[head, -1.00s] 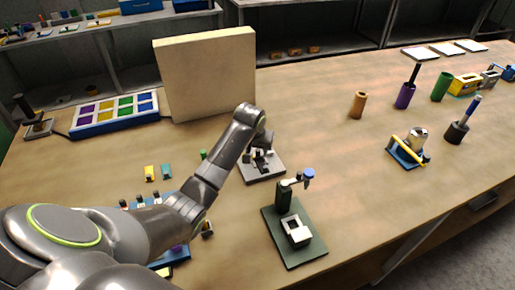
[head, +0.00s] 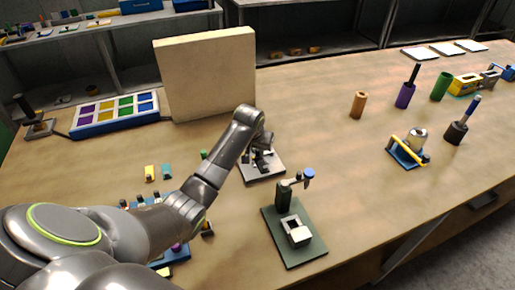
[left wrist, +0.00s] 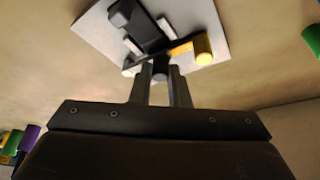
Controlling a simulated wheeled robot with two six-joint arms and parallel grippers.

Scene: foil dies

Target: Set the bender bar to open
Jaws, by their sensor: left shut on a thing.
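The bender (head: 265,174) stands on a light grey plate in the middle of the bench, partly behind my left arm in the head view. In the left wrist view its plate (left wrist: 205,20) carries a dark block (left wrist: 140,25) and a yellow arm ending in a round yellow knob (left wrist: 203,46). A dark bar (left wrist: 160,66) with pale round ends reaches to my fingertips. My left gripper (left wrist: 160,84) is shut on this bar; it also shows over the bender in the head view (head: 260,154). The exact grip point is partly hidden. My right gripper is out of view.
A green-based press (head: 285,230) stands just in front of the bender. A tall beige panel (head: 205,75) and a tray of coloured squares (head: 115,112) are behind and left. A blue stand (head: 408,150) and several cylinders are at right. Bench between is clear.

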